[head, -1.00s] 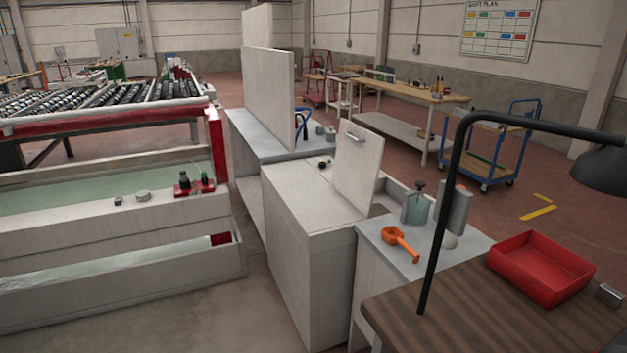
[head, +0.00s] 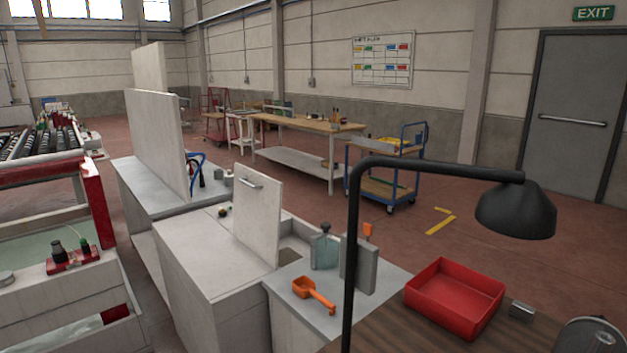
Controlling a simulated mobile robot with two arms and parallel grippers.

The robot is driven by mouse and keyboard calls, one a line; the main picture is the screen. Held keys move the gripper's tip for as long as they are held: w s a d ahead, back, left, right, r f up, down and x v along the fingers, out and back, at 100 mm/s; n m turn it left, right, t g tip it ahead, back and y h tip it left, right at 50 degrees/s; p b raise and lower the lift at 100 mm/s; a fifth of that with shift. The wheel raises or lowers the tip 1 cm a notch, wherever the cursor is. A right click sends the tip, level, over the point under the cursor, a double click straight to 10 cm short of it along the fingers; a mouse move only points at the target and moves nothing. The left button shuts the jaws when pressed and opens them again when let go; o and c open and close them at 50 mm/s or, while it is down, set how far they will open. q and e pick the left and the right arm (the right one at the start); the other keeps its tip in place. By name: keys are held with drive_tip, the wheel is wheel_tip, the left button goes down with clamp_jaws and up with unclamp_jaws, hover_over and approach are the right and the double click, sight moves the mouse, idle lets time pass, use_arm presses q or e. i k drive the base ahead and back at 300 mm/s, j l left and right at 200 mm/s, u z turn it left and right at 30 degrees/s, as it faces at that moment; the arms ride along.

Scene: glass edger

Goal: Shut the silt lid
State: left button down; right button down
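The silt lid (head: 258,220) is a pale grey panel with a metal bar handle near its top edge. It stands raised, nearly upright, on the light grey cabinet (head: 190,255) in the middle of the head view. To its right, part of a dark opening (head: 290,256) in the cabinet top shows. Neither of my grippers is in the head view.
Right of the cabinet, a counter (head: 285,291) holds an orange scoop (head: 313,294) and a bottle (head: 324,250). A black lamp (head: 515,208) arches over a wooden bench with a red tray (head: 454,298). Open floor lies behind.

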sight(257, 196)
drive_tip(key=i+j+z, duration=0.55)
drive_tip(key=z, duration=0.3)
